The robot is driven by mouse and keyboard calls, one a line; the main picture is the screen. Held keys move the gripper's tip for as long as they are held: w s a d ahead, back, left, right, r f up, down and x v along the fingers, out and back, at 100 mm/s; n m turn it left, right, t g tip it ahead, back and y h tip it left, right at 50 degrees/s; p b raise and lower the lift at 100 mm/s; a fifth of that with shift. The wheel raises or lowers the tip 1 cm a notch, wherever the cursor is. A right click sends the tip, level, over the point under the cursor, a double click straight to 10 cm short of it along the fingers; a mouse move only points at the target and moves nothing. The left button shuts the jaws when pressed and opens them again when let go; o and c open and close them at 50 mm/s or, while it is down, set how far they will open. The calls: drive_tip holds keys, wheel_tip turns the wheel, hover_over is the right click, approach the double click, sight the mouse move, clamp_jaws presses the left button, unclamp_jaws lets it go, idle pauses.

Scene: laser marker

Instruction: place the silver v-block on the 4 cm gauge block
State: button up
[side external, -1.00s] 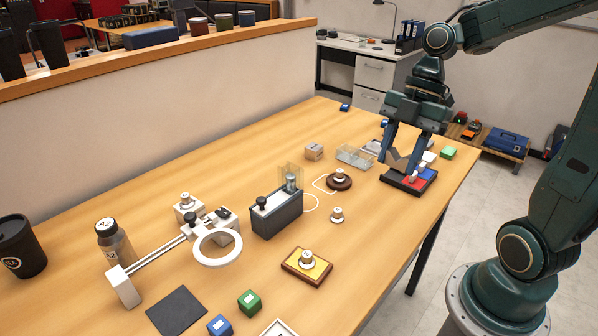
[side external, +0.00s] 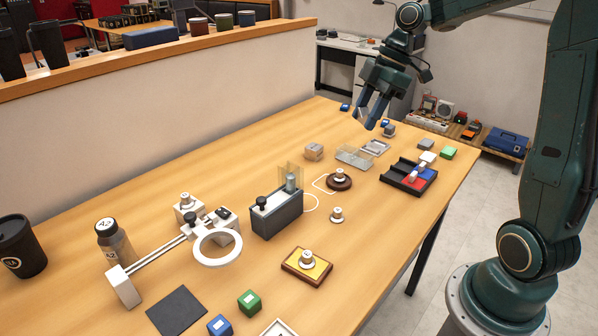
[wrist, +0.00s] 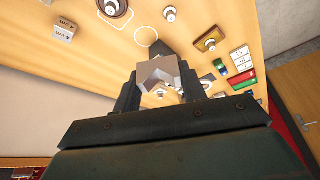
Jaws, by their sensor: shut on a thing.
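The silver v-block (wrist: 158,75) is between my gripper's fingers in the wrist view, its V notch showing. My gripper (side external: 371,118) is shut on it, raised above the far part of the table in the side view. There I cannot make out the v-block between the fingers. The 4 cm gauge block (side external: 314,152) stands on the table, left of and nearer than my gripper. It also shows at the upper left of the wrist view (wrist: 62,32), with "4 cm" lettering. Its top looks bare, and the v-block is apart from it.
A clear tray (side external: 354,157) lies right of the gauge block. A dark sectioned tray (side external: 409,178) sits near the right edge. A weight on a brown round base (side external: 339,179) and a grey box with a clear guard (side external: 277,212) stand nearer. Bare table lies left of the gauge block.

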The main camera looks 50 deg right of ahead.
drive_tip(key=w+d+r+m+t+h, duration=0.1)
drive_tip(key=w+d+m, duration=0.4)
drive_tip(key=w, duration=0.6)
drive_tip(key=w+d+r+m+t+h, duration=0.1)
drive_tip(key=w+d+m+h, duration=0.2)
drive_tip(key=w, duration=0.8)
drive_tip(key=shift+w+d+m, duration=0.15)
drive_tip(key=shift+d+m, duration=1.05)
drive_tip(key=shift+m, duration=0.8)
hover_over(310, 145)
drive_tip(key=s, duration=0.2)
drive_tip(key=f, duration=1.5)
drive_tip(key=shift+w+f, duration=0.25)
drive_tip(key=shift+f, duration=0.1)
drive_tip(key=shift+f, duration=2.15)
drive_tip(key=shift+f, duration=0.15)
drive_tip(key=o, duration=1)
drive_tip(key=shift+c, duration=0.2)
